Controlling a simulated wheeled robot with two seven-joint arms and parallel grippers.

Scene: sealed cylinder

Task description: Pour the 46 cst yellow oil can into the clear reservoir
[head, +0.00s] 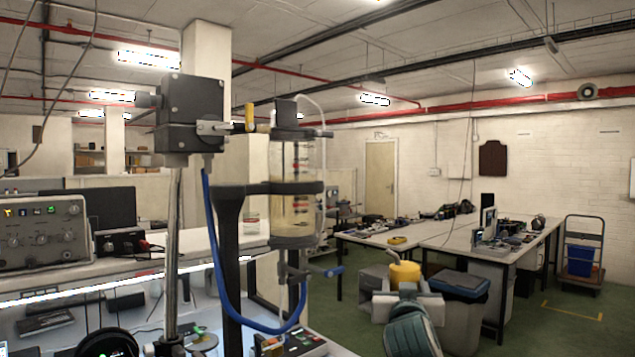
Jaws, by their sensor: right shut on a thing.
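The clear reservoir (297,190) is an upright transparent cylinder with level marks, held in a grey clamp stand left of centre. Pale yellowish liquid seems to show inside it. A yellow can (404,272) is to the lower right of the reservoir, apart from it, and looks about upright. My right gripper (404,288) is shut on the can from below and in front. The gripper hides the can's lower part, and no label on it can be read. My left gripper is not in view.
A grey box (190,110) on a metal post, a yellow-handled valve (250,117) and a blue hose (210,225) crowd the reservoir's left side. A dark bin (460,285) stands behind the can.

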